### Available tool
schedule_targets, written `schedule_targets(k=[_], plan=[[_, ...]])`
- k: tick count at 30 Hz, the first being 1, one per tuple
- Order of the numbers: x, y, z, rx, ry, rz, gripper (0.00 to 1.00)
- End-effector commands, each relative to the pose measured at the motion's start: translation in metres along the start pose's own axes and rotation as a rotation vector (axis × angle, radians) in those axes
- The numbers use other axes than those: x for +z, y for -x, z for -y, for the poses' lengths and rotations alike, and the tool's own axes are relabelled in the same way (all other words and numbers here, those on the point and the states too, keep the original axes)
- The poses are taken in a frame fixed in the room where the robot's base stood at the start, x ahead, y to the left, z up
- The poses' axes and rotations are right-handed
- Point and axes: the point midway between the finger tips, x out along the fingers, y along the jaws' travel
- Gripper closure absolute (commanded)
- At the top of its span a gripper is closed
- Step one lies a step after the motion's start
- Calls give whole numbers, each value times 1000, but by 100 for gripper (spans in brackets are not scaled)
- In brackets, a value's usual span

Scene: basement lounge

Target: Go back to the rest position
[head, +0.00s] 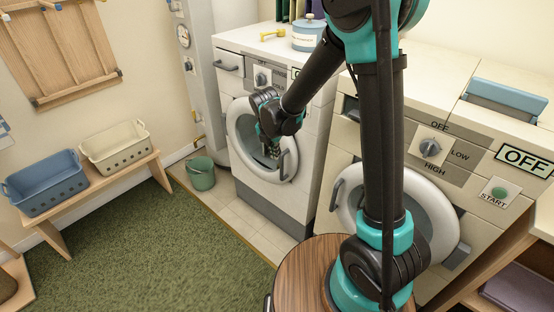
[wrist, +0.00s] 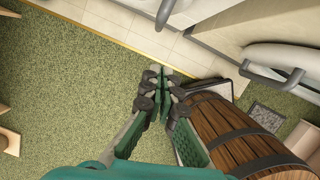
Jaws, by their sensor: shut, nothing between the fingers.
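My gripper (head: 270,148) hangs in front of the left washing machine (head: 312,185), at the end of my raised and bent arm. In the head view it overlaps the machine's round door (head: 240,125); whether it touches the door I cannot tell. In the wrist view the green fingers of my gripper (wrist: 162,75) meet at the tips with nothing between them. Below them is the floor, with green carpet and pale tiles.
A second machine (head: 455,125) with OFF and START labels stands right, partly behind my arm. A green bucket (head: 201,173) stands on the tiles. A low bench (head: 103,197) holds a blue basket (head: 47,183) and a cream basket (head: 115,148). The green carpet (head: 150,255) is clear.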

Motion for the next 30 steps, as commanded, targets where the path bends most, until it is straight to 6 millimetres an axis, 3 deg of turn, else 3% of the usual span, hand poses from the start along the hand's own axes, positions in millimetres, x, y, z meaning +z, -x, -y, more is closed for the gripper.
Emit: schedule_targets(k=[6,14,17,20,25,30], plan=[[-1,27,1,0,0,-1,100],[0,36,2,0,-6,-1,100],[2,38,12,4,-75,-2,100],[8,42,39,13,-255,-6,100],[14,52,104,43,-743,-22,100],[7,57,166,74,-1259,-46,100]])
